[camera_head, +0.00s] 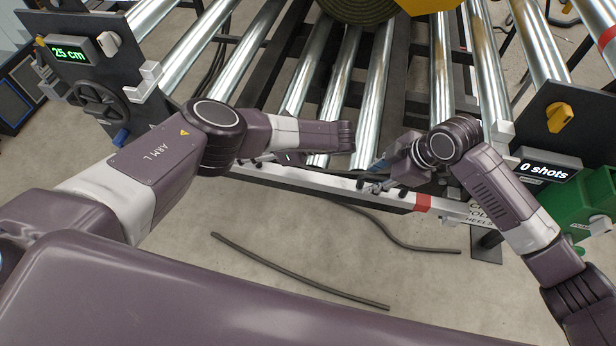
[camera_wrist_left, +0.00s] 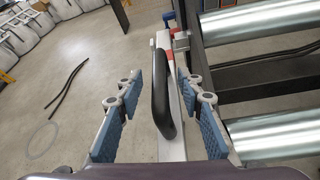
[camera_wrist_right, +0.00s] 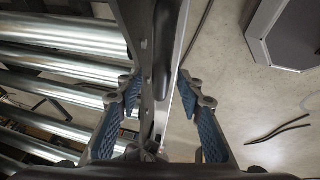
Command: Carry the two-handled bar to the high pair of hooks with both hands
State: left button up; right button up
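A black handle (camera_wrist_left: 163,95) of the bar stands between the two blue-padded fingers of my left gripper (camera_wrist_left: 160,110), which is open with gaps on both sides. In the right wrist view a dark handle (camera_wrist_right: 163,45) and grey metal run lengthwise between the spread fingers of my right gripper (camera_wrist_right: 158,105), which is open. In the head view my right gripper (camera_head: 378,184) is low at the front rail, and my left gripper is mostly hidden beneath its own arm. Most of the bar is hidden by my arms. I cannot make out the high hooks.
Shiny rollers (camera_head: 375,85) fill the frame behind the white front rail (camera_head: 395,200), which has a red band. A turf roll (camera_head: 355,8) lies at the top. Dark hoses (camera_head: 300,275) lie on the floor in front. A green box (camera_head: 590,205) stands at right.

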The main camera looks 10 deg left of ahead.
pick_arm(q)
jog(key=shift+a+f, duration=0.1)
jog(key=shift+a, duration=0.05)
pick_arm(e)
jog(key=shift+a+f, duration=0.1)
jog(key=shift+f, duration=0.1)
pick_arm(q)
grip_shut()
pick_arm(e)
grip_shut()
pick_arm(q)
jog(key=shift+w, duration=0.1)
pick_arm(e)
jog(key=shift+w+r, duration=0.15)
jog(key=shift+r, duration=0.05)
